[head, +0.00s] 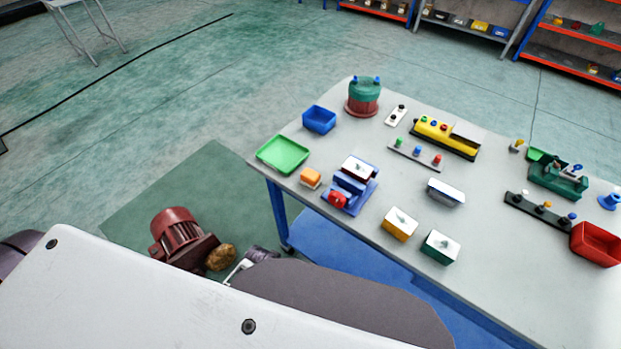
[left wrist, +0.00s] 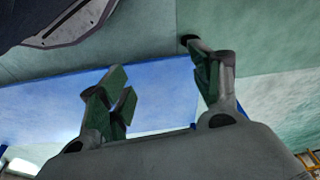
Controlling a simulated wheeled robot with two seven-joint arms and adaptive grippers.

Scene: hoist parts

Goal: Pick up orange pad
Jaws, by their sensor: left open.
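The orange pad (head: 311,177) is a small block with an orange top and a pale base. It sits near the left edge of the table in the head view, below the green tray and left of the blue vise-like part. My left gripper (left wrist: 158,75) shows in the left wrist view with its two green-padded fingers apart and nothing between them. A blue surface and green floor lie behind the fingers; the pad is not in that view. The left gripper cannot be clearly made out in the head view. My right gripper is in neither view.
The table (head: 375,225) also bears a green tray (head: 283,155), a blue bin (head: 319,119), a blue vise-like part (head: 350,188) and a red bin (head: 597,243). A dark red motor (head: 180,236) stands left of the table. The table's lower shelf (head: 340,250) is blue.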

